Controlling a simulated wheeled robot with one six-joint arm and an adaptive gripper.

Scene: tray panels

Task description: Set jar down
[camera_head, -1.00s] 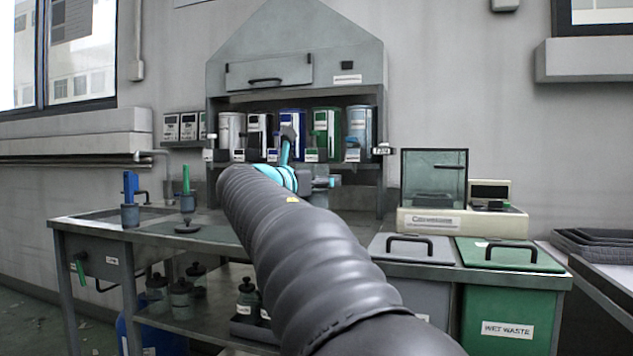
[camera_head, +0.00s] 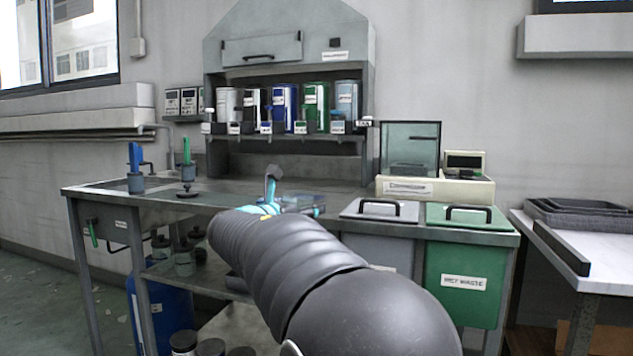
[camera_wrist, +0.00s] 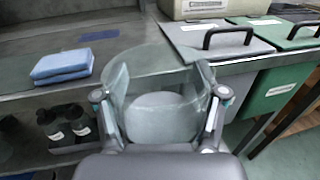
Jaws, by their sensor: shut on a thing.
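A clear glass jar (camera_wrist: 160,75) is between the two fingers of my gripper (camera_wrist: 160,105) in the wrist view. The gripper is shut on its sides. The jar appears near the front edge of the grey bench (camera_wrist: 130,42), left of the grey-lidded bin; whether its base touches anything cannot be told. In the head view my arm covers most of the gripper, and the jar cannot be made out clearly there.
Folded blue cloths (camera_wrist: 62,66) lie on the bench. A grey bin lid (camera_head: 380,209) and a green bin (camera_head: 465,270) stand at the right. A balance (camera_head: 435,188) sits behind them. Canisters (camera_head: 285,105) line the back shelf. Dark-lidded jars (camera_head: 183,258) stand on the lower shelf.

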